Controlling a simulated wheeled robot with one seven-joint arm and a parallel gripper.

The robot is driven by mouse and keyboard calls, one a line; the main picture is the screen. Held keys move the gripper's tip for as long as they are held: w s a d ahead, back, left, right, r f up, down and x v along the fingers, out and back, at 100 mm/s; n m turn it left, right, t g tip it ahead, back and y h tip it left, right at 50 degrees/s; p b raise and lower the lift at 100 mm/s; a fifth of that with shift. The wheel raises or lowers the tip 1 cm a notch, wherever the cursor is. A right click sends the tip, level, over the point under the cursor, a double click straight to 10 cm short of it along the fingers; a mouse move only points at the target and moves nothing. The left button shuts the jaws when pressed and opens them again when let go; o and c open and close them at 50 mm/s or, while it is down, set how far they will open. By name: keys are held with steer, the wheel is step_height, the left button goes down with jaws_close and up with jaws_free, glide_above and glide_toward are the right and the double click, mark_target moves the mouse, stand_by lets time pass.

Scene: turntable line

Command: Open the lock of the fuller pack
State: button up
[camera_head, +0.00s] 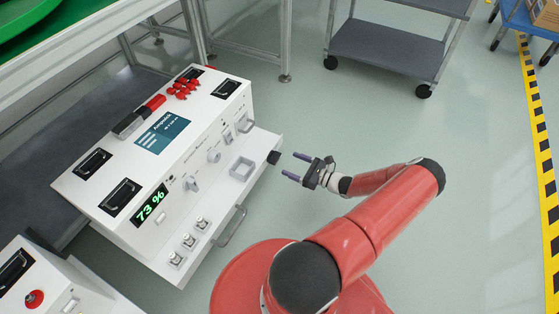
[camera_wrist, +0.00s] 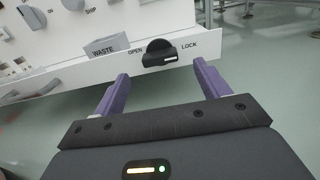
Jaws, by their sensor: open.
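A white pack (camera_head: 120,196) shows a green "73 %" display (camera_head: 151,205). Its black lock knob (camera_head: 274,157) sits at the right end of its front ledge. In the wrist view the lock knob (camera_wrist: 160,52) stands between the words OPEN on the left and LOCK on the right; a small pale mark is on its LOCK side. My gripper (camera_head: 294,165) is open and empty, to the right of the knob and apart from it. In the wrist view its purple fingers (camera_wrist: 160,74) point at the knob, one to each side. A second white unit (camera_head: 60,290) is partly cut off; no charge display of it is visible.
The ledge carries a metal handle (camera_head: 231,226) and a square waste bin (camera_head: 242,168), left of the knob. Red connectors (camera_head: 183,88) and a blue screen (camera_head: 162,134) are on the pack's top. A grey cart (camera_head: 385,52) stands behind. The floor (camera_head: 440,130) around my gripper is clear.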

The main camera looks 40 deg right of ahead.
mark_target(274, 158)
steer(key=x, duration=0.6)
steer(key=shift+s, duration=0.1)
steer(key=c, duration=1)
